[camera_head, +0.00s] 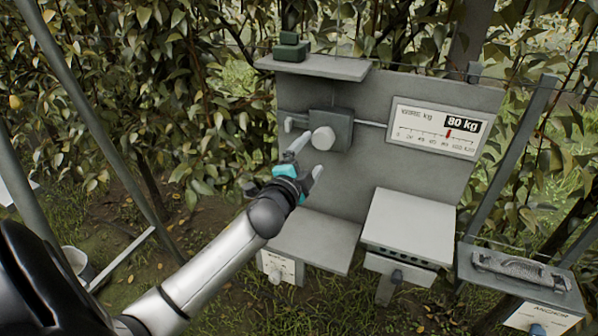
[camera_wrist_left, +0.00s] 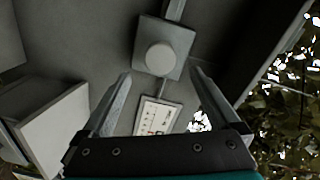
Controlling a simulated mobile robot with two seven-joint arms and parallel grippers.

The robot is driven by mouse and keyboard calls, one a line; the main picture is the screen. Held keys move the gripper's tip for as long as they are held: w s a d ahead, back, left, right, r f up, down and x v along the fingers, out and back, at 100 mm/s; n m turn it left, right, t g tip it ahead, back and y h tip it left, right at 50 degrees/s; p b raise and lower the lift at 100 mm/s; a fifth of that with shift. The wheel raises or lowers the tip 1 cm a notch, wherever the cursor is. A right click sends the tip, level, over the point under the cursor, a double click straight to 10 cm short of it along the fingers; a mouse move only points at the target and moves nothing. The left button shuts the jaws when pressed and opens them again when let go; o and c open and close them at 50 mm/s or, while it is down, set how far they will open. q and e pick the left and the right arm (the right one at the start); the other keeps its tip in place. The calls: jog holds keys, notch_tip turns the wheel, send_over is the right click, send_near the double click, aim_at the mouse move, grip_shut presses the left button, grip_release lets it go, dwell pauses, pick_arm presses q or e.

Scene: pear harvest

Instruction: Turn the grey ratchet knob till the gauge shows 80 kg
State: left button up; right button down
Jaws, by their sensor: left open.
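The grey ratchet knob (camera_head: 323,138) is a round light-grey disc on a dark grey box (camera_head: 341,128) on the upright grey board. The gauge (camera_head: 437,131) to its right reads 80 kg, with its red pointer near the 80 mark. My left gripper (camera_head: 306,160) is open in front of the board, below and left of the knob, apart from it. In the left wrist view the knob (camera_wrist_left: 159,57) shows beyond the open fingertips (camera_wrist_left: 158,76), with nothing between them. The gauge (camera_wrist_left: 157,116) shows between the fingers. My right gripper is not in view.
Posts, wires and leafy branches surround the board.

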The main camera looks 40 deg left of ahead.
pick_arm(q)
jog(key=v, duration=0.6)
jog(key=shift+s, duration=0.1)
dwell(0.4)
jog(key=s+d+f+n+g+h+b, duration=0.1)
jog(key=s+f+g+b, duration=0.2)
jog(key=f, duration=1.1)
jog(key=s+d+f+n+g+b, duration=0.1)
jog(key=s+f+n+g+b, duration=0.2)
jog(key=f, duration=1.1)
jog(key=s+d+f+g+h+b, duration=0.1)
jog(key=s+f+g+b, duration=0.2)
jog(key=f, duration=1.1)
jog(key=s+d+f+n+g+h+b, duration=0.1)
jog(key=s+d+f+n+g+b, duration=0.1)
jog(key=s+f, duration=1.2)
jog(key=s+d+f+n+g+h+b, duration=0.1)
jog(key=s+d+f+g+b, duration=0.4)
jog(key=s+f, duration=0.9)
jog(key=s+d+n+b, duration=0.1)
jog(key=s+d+b, duration=0.1)
jog(key=s+d, duration=0.2)
jog(key=shift+s+d+f+n, duration=0.15)
jog(key=shift+s+f+n, duration=0.15)
jog(key=shift+s+n, duration=0.15)
